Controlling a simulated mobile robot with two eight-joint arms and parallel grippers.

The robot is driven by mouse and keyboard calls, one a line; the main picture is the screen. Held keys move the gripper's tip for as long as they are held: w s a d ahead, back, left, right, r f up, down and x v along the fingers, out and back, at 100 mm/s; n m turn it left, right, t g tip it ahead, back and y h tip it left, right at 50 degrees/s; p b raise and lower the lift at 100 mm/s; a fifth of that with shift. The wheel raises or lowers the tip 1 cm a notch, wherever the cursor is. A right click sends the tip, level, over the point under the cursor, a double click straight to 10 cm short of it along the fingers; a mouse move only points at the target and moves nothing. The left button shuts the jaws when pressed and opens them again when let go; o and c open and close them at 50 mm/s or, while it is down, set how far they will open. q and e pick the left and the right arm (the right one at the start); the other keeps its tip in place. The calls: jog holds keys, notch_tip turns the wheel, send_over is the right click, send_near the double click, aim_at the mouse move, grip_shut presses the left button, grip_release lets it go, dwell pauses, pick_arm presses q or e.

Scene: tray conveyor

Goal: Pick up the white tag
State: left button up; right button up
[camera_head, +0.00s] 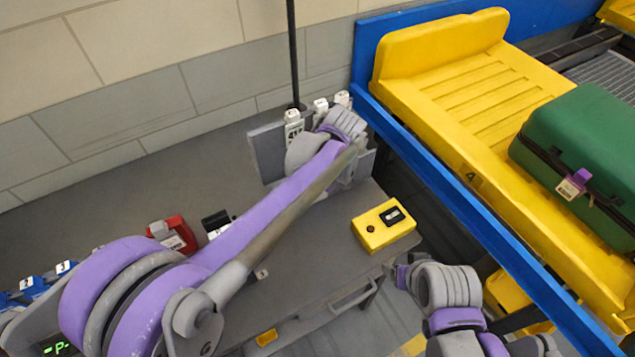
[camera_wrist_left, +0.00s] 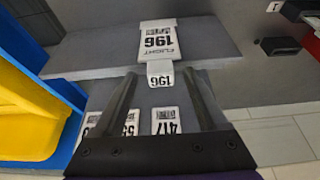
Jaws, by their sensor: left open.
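In the left wrist view, a white tag (camera_wrist_left: 158,38) marked FLIGHT 196 stands at the grey rack. Its lower flap (camera_wrist_left: 160,76), also marked 196, lies between the tips of my left gripper (camera_wrist_left: 160,80), which is open around it and not closed on it. More white tags, one marked 417 (camera_wrist_left: 166,120), show nearer, between the fingers. In the head view, white tags (camera_head: 293,122) (camera_head: 320,104) (camera_head: 342,98) show at the rack behind my left wrist, which hides the fingers. My right gripper (camera_head: 402,270) is low right of the table; its jaws are unclear.
A grey rack panel (camera_head: 267,153) stands on the dark table (camera_head: 300,280). A yellow box (camera_head: 383,226) sits right of my left arm. A red holder (camera_head: 176,232) and black holder (camera_head: 216,221) stand behind it. A green suitcase (camera_head: 585,135) lies in a yellow tray (camera_head: 470,110) beyond a blue rail (camera_head: 470,215).

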pick_arm(q)
jog(key=shift+f, duration=0.15)
grip_shut()
dwell(0.4)
